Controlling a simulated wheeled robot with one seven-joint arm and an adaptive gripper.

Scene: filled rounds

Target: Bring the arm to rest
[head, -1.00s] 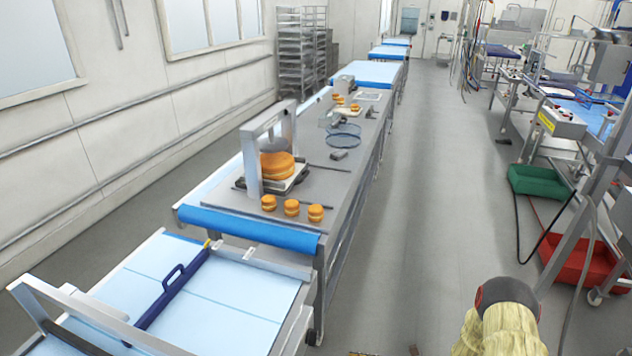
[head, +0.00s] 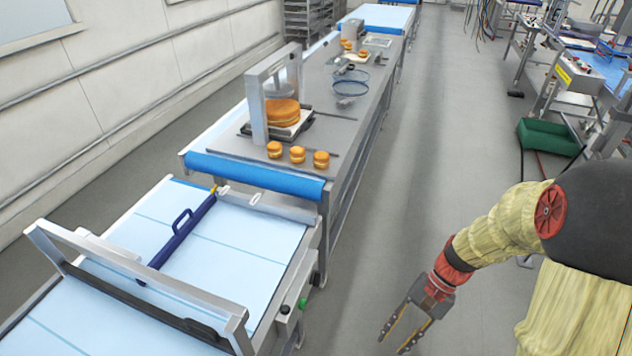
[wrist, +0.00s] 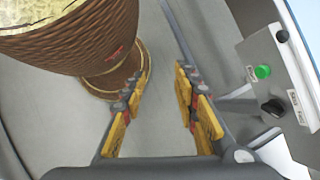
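My gripper (head: 408,325) hangs at the lower right of the head view, over the grey floor and to the right of the near conveyor. Its two fingers are spread apart with nothing between them. In the wrist view the yellow-padded fingers of my gripper (wrist: 160,115) also stand apart, with bare floor between them. My arm, in a pale yellow cover, is bent and comes in from the right edge of the head view.
The near conveyor (head: 235,262) has a control box (head: 290,312) on its right side; its green button (wrist: 262,72) shows close right of my gripper. Small filled rounds (head: 297,154) sit on the further table. A green crate (head: 548,138) stands right. The aisle floor (head: 400,190) is clear.

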